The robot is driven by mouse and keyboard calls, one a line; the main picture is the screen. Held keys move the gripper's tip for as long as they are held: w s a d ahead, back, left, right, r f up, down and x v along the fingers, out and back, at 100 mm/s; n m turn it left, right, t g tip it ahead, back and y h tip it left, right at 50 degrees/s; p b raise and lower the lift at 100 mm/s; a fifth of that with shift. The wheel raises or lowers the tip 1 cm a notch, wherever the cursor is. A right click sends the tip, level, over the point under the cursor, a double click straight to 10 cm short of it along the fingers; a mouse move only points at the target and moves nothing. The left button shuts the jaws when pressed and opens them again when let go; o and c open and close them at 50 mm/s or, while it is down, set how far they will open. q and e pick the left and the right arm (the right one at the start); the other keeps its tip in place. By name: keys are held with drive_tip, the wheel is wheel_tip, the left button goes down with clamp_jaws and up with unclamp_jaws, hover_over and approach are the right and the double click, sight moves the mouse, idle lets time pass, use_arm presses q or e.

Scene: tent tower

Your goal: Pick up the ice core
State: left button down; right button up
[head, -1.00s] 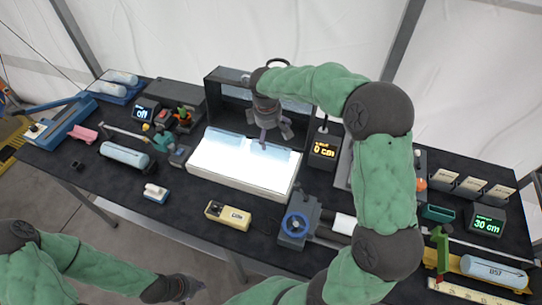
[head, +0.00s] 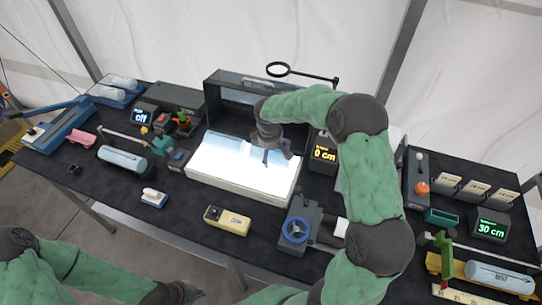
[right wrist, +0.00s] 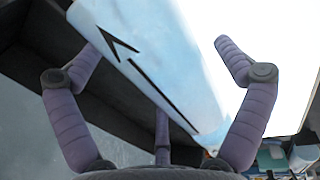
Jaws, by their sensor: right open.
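The ice core is a pale blue-white cylinder with black arrow marks, lying along the back of the lit white light table (head: 225,180). It fills the upper middle of the right wrist view (right wrist: 150,62). In the head view its glare-washed body (head: 225,143) shows left of my right gripper (head: 274,154). My right gripper is over the core's right part, with its purple fingers (right wrist: 158,65) spread on both sides of it; whether they touch it I cannot tell. My left gripper (head: 188,294) hangs at the bottom edge, far from the core, its fingers unclear.
A dark upright hood (head: 230,90) stands behind the light table, with a ring magnifier (head: 279,69) above. A yellow box (head: 228,220) and a blue handwheel (head: 296,229) lie in front. Other cores rest left and right.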

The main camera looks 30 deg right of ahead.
drive_tip(key=c, duration=1.6)
drive_tip(key=shift+r, duration=0.15)
